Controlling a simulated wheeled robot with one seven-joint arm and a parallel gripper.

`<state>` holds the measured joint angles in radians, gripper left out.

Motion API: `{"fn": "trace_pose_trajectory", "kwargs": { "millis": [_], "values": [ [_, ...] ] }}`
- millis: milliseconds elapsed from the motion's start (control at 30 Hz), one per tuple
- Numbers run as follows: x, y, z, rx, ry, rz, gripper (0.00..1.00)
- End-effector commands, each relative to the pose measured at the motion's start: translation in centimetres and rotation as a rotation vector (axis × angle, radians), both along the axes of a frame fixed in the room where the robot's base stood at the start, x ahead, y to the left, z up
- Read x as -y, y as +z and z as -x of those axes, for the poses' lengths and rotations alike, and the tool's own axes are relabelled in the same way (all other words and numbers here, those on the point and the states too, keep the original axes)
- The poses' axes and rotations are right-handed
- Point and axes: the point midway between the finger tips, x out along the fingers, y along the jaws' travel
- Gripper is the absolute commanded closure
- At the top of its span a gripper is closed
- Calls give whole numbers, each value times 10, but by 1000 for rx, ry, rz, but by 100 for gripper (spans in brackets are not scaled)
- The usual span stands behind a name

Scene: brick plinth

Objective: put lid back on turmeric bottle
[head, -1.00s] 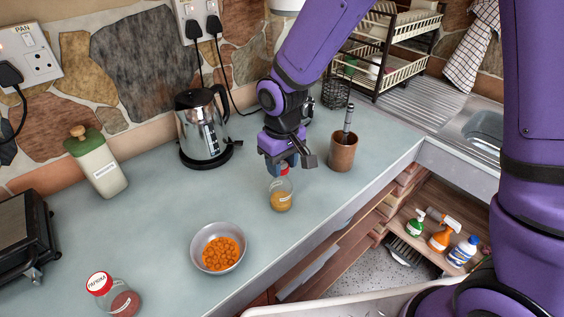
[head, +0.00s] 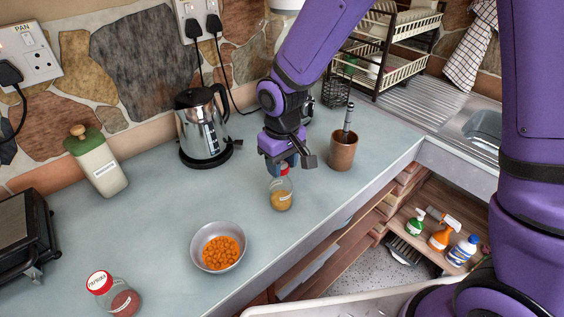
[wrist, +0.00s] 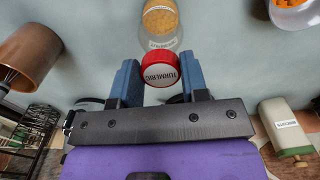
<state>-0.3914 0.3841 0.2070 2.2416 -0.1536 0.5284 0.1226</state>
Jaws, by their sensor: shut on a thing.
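The turmeric bottle (head: 281,199) is clear glass with orange-yellow powder and stands upright on the counter. It also shows in the wrist view (wrist: 161,22), just beyond the lid. The red lid, its white top marked TURMERIC (wrist: 159,69), sits between the blue fingers of my gripper (wrist: 160,74), which is shut on it. In the head view my gripper (head: 284,163) is directly over the bottle, and a bit of red lid (head: 284,170) shows at the bottle's mouth. I cannot tell whether the lid is seated or only resting there.
A metal bowl of orange pieces (head: 197,253) and a red-lidded paprika jar (head: 124,302) stand to the front left. A wooden cup (head: 343,154) is close on the right. A kettle (head: 203,128) stands behind left. The counter's front edge is near the bottle.

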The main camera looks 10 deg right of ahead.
Motion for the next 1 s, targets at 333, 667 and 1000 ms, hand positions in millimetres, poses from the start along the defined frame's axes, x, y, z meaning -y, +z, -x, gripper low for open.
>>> {"fn": "trace_pose_trajectory", "kwargs": {
  "millis": [333,667,1000],
  "values": [
    [0,0,0,0,0,0,81],
    [0,0,0,0,0,0,29],
    [0,0,0,0,0,0,4]
  ]
}}
